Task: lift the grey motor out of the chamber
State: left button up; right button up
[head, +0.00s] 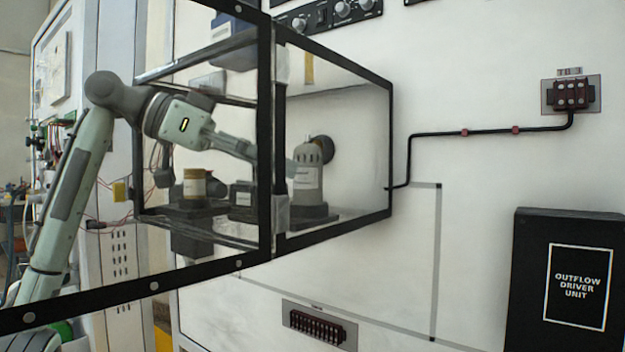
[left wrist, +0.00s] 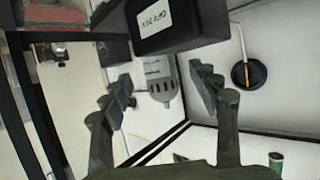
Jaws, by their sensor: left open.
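The grey motor (head: 310,178), with a domed slotted top and a white label, stands upright on a dark base in the right part of the black-framed clear chamber (head: 335,231). My left gripper (head: 280,168) reaches into the chamber from the left and is beside the motor's left side. In the left wrist view the fingers (left wrist: 163,88) are open, and the motor (left wrist: 162,82) shows in the gap between them, seemingly beyond the tips. I cannot see either finger touching it. My right gripper is not in view.
A black labelled box (left wrist: 172,22) is close to the fingers in the left wrist view. A brass-coloured cylinder (head: 194,184) stands left of the motor. A dark round fitting (head: 323,147) is on the wall behind it. The chamber's frame bars surround my arm.

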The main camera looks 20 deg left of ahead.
pick_arm(q)
jog(key=shift+w+d+f, duration=0.1)
jog(key=shift+w+d, duration=0.05)
jog(key=shift+d, duration=0.15)
jog(key=x, duration=0.4)
jog(key=shift+d+p, duration=0.25)
jog(key=shift+p, duration=0.05)
jog(key=shift+w+d, duration=0.1)
jog(key=shift+w, duration=0.05)
jog(key=shift+c, duration=0.3)
jog(key=c, duration=0.7)
grip_shut()
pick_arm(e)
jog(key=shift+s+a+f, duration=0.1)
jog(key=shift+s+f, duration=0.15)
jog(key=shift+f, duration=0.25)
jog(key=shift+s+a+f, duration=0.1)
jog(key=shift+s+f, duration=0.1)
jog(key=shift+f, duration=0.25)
